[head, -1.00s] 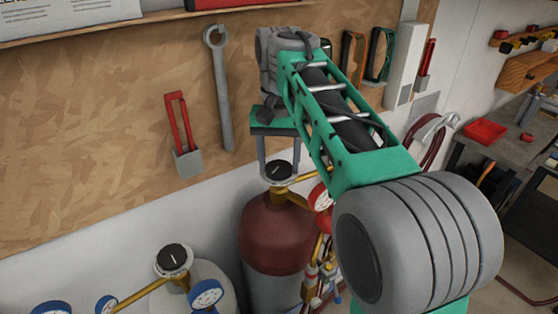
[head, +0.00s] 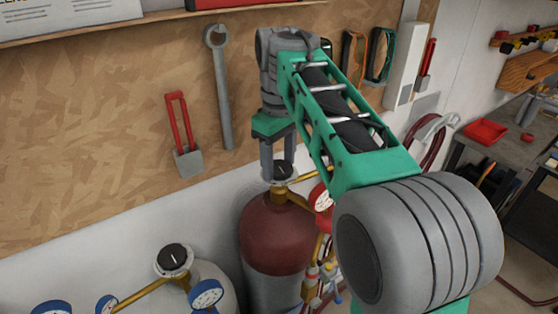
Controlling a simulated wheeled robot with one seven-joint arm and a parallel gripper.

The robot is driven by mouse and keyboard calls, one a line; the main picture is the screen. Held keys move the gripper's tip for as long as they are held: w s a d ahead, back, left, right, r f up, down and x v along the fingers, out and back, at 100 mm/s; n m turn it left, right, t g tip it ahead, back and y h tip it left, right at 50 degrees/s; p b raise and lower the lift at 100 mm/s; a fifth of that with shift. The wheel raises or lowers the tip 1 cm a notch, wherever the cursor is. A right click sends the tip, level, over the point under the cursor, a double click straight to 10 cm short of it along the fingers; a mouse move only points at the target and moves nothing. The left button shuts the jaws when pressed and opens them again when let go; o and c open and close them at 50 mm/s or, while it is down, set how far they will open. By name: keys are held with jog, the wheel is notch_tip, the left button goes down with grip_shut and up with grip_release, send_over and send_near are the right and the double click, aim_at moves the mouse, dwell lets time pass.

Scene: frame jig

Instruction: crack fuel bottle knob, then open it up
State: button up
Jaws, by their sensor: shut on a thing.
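The red fuel bottle (head: 278,238) stands against the wall, below the middle of the head view. Its dark, round knob (head: 280,172) sits on top of the brass valve and is partly hidden by my fingers. My gripper (head: 278,172) points down from above, with one finger on each side of the knob, and is shut on it. A red-faced gauge (head: 321,198) is to the right of the valve, partly behind my arm.
A pale bottle (head: 205,291) with its own black knob (head: 174,259) and blue gauges (head: 206,294) stands to the left. A wrench (head: 219,85) and red-handled tools (head: 178,120) hang on the wooden wall board. A workbench (head: 470,150) is at right.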

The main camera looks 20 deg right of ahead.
aim_at(280, 167)
jog(key=shift+n, duration=1.4)
jog(key=o, duration=1.4)
notch_tip(280, 167, up, 8)
jog(key=shift+f, duration=0.1)
jog(key=shift+s, duration=0.1)
